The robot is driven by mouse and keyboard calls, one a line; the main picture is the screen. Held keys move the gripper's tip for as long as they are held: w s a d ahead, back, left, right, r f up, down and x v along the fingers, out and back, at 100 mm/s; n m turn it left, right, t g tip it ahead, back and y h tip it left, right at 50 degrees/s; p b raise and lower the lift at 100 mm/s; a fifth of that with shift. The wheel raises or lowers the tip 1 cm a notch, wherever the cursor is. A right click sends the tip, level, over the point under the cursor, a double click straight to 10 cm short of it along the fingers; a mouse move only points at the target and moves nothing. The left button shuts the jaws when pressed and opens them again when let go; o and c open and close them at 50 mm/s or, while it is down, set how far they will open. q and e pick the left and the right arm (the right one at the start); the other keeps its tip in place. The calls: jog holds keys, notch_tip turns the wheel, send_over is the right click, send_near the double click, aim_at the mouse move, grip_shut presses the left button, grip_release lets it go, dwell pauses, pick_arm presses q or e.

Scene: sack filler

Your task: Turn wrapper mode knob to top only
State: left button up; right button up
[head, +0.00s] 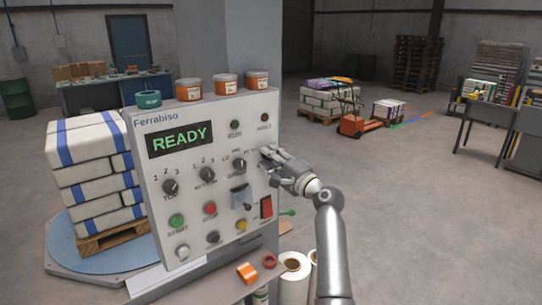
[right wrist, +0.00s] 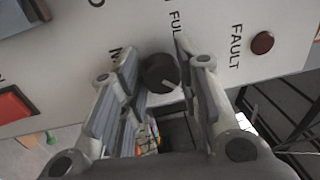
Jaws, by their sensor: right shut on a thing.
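The Ferrabiso control panel (head: 150,222) stands upright at centre left in the head view, its display (head: 180,139) reading READY. Three black knobs show in its knob row: left (head: 170,187), middle (head: 207,174) and right (head: 238,163). My right gripper (head: 268,156) is at the row's right end and hides what is there. In the right wrist view, a round black knob (right wrist: 160,73) is between the fingers of my right gripper (right wrist: 156,62), which is shut on it. A partly covered "FUL" label is beside it; its exact setting is unclear. My left gripper is not in view.
Several orange-and-white tubs (head: 225,84) and a teal roll (head: 148,99) stand on the panel's top. A red switch (head: 266,206) sits below my right gripper. Stacked sacks (head: 90,170) stand behind left.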

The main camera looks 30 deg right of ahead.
dwell(0.5)
jog(key=o, duration=1)
jog(key=shift+d, duration=0.1)
jog(key=s, duration=0.4)
jog(key=s+f, duration=0.1)
jog(key=s, duration=0.3)
jog(key=s+d, duration=0.1)
jog(key=s, duration=0.3)
jog(key=shift+f, duration=0.2)
jog(key=shift+w, duration=0.1)
